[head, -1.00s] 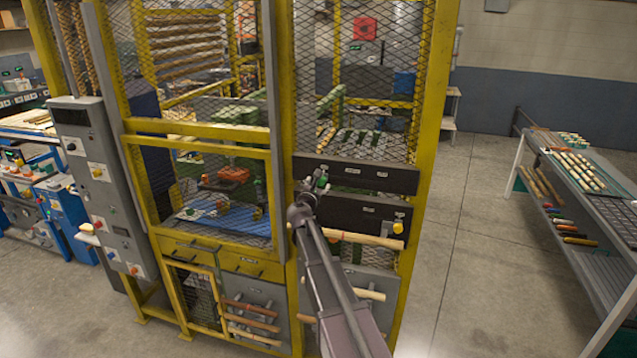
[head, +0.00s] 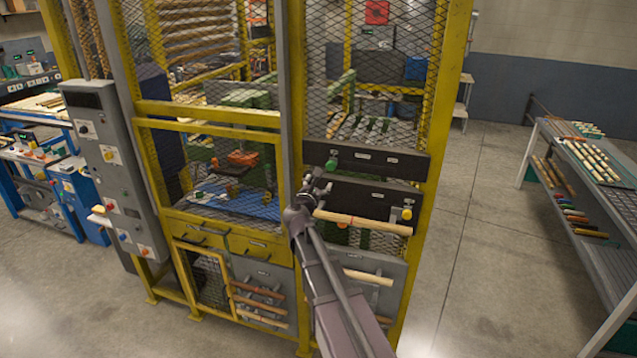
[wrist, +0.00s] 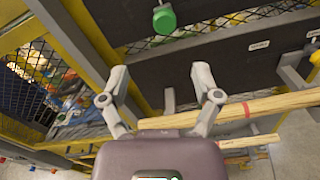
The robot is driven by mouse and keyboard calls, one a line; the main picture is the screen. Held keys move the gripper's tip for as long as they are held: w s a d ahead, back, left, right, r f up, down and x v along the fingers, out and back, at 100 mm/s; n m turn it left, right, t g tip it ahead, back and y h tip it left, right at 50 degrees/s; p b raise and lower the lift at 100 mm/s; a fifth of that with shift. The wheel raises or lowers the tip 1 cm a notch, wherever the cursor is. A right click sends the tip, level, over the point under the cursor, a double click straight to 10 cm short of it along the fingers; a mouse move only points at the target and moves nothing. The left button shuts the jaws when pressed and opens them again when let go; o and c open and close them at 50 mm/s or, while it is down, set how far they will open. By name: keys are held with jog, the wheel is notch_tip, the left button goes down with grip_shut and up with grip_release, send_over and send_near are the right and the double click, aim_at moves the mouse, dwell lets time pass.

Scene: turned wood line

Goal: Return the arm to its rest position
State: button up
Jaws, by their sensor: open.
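My arm reaches up from the bottom of the head view to the front of a yellow-framed mesh cage (head: 432,205). My gripper (head: 316,180) is at the dark panels on the cage front. In the wrist view my gripper (wrist: 160,80) has its two fingers spread apart, with nothing between the tips. A pale wooden turned rod (head: 362,222) lies across the lower dark panel, just right of my gripper.
A green knob (head: 332,165) is on the upper dark panel, above my gripper. A yellow knob (head: 407,213) is near the rod's right end. A grey control box (head: 108,165) stands at left. A shelf table (head: 540,150) with rods is at right, with open floor (head: 470,250) between.

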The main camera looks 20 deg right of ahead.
jog(key=s+d+f+m+g+y+b, duration=0.2)
jog(key=s+f+m+g+b, duration=0.6)
jog(key=s+f+m, duration=0.9)
jog(key=s+a+f+m+g+y+b, duration=0.3)
jog(key=s+a+f+m+g+y, duration=0.3)
jog(key=s+a+f, duration=0.5)
notch_tip(320, 180, down, 2)
jog(key=s+m+y, duration=0.2)
jog(key=m, duration=0.1)
jog(key=shift+a+g+b, duration=0.2)
jog(key=shift+g+b, duration=0.1)
jog(key=shift+g, duration=0.1)
dwell(1.7)
